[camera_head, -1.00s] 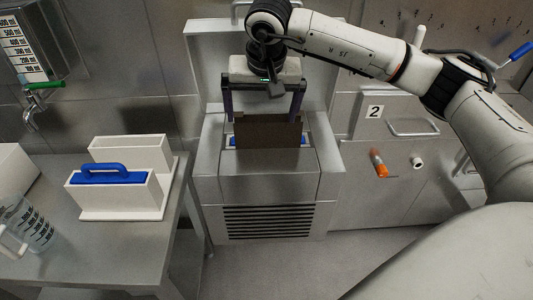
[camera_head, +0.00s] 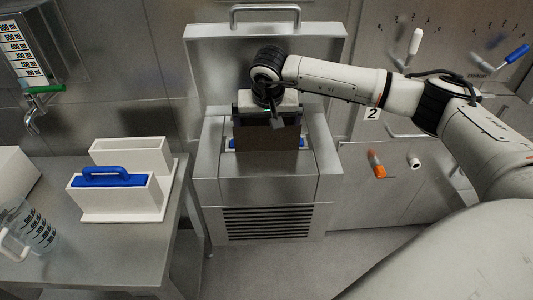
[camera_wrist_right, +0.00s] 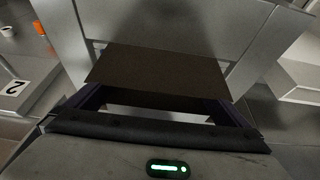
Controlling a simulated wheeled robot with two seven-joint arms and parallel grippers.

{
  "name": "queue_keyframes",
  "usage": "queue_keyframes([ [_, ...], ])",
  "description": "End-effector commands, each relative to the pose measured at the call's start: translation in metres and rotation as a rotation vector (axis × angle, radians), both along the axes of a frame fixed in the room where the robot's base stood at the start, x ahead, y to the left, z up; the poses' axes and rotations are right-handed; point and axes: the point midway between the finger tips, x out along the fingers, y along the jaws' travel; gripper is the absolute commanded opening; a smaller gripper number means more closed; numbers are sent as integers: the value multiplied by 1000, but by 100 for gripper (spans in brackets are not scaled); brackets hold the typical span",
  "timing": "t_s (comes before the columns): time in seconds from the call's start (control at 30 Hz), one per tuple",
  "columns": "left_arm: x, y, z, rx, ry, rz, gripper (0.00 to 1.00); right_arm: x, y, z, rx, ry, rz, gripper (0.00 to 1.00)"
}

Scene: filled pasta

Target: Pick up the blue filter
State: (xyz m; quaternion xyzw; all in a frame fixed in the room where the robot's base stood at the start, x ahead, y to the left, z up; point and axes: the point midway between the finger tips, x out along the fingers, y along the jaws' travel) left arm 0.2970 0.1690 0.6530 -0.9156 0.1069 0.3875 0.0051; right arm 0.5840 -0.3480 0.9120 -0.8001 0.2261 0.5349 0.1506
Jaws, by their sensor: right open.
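A blue filter with a looped handle (camera_head: 112,179) sits in the front slot of a white holder (camera_head: 150,207) on the left table. A dark brown flat panel (camera_head: 266,139) stands upright in the open top of the steel machine, with small blue parts (camera_head: 301,143) showing at either side of it. My right gripper (camera_head: 267,120) is open just above the machine, its dark fingers at the panel's two sides. In the right wrist view the panel (camera_wrist_right: 158,75) spans between the open fingers; contact cannot be told. The fingertips are largely hidden. My left gripper is not in view.
The steel machine (camera_head: 265,187) has a raised back lid with a handle. A clear measuring jug (camera_head: 35,232) stands on the left table below a tap (camera_head: 33,120). An orange item (camera_head: 376,165) and white knob are on the right front. A "2" label (camera_head: 372,113) is beside my arm.

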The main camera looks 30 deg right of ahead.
Motion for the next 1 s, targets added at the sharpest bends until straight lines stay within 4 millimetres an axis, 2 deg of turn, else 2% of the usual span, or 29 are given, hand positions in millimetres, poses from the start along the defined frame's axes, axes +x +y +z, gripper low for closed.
queue_keyframes([
  [0.13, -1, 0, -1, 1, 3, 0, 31, 0, 0, 0, 1, 0, 0, 100],
  [0.47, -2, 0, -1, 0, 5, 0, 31, 0, 0, 1, 1, 0, 0, 45],
  [0.77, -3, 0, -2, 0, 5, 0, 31, 1, 0, 4, 1, -4, 0, 45],
  [1.0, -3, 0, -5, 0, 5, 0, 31, 1, 0, 27, 1, -8, 1, 45],
])
